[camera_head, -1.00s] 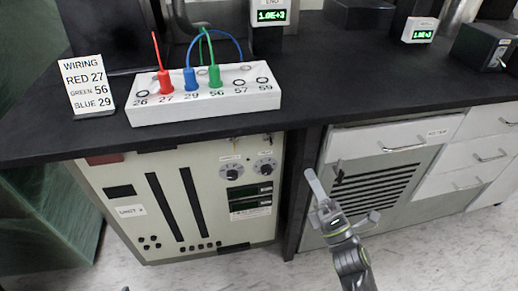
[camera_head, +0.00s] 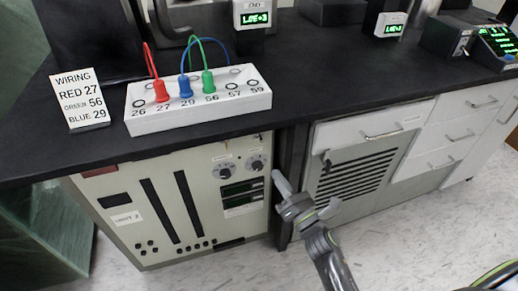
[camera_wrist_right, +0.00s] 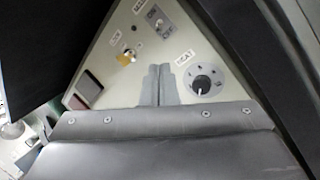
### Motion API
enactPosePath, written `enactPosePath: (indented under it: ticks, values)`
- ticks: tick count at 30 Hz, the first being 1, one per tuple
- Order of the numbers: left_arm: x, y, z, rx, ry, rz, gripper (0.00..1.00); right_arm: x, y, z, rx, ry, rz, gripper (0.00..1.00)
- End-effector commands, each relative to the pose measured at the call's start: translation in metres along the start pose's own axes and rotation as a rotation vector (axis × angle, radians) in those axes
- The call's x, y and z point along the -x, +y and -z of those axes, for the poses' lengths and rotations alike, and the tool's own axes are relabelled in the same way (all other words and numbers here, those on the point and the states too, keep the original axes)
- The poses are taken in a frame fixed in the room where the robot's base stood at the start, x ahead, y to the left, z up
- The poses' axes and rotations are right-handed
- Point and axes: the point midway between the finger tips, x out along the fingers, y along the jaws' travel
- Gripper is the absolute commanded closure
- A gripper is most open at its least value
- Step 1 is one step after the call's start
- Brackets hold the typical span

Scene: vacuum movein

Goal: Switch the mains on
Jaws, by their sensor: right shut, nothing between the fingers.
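The cream cabinet marked as a unit (camera_head: 165,235) stands under the bench, with two round dials, the left dial (camera_head: 224,166) and the right dial (camera_head: 258,162), near its upper right. My right gripper (camera_head: 280,181) is shut and empty, just right of the cabinet's front. In the right wrist view the shut fingertips (camera_wrist_right: 160,74) point at a cream panel (camera_wrist_right: 150,82). My left gripper is out of view.
The black bench top (camera_head: 330,90) overhangs the cabinet. On it are a white socket block (camera_head: 200,108) with red, blue and green plugs, and a wiring card (camera_head: 78,99). A grey vented cabinet (camera_head: 355,175) stands to the right. Floor in front is clear.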

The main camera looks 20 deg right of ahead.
Motion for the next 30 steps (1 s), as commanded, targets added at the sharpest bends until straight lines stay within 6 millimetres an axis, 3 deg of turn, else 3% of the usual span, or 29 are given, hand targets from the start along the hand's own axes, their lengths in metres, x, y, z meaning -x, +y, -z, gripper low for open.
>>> enactPosePath:
  ticks: [5, 21, 30]
  values:
    - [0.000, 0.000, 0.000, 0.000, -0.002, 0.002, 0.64, -0.007, 0.001, 0.000, -0.002, -0.001, -0.001, 1.00]
    - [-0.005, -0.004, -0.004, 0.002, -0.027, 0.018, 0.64, -0.090, 0.000, -0.001, -0.002, -0.001, -0.001, 1.00]
    - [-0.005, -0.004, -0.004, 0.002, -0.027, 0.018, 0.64, -0.100, 0.000, 0.000, -0.002, 0.000, 0.000, 1.00]
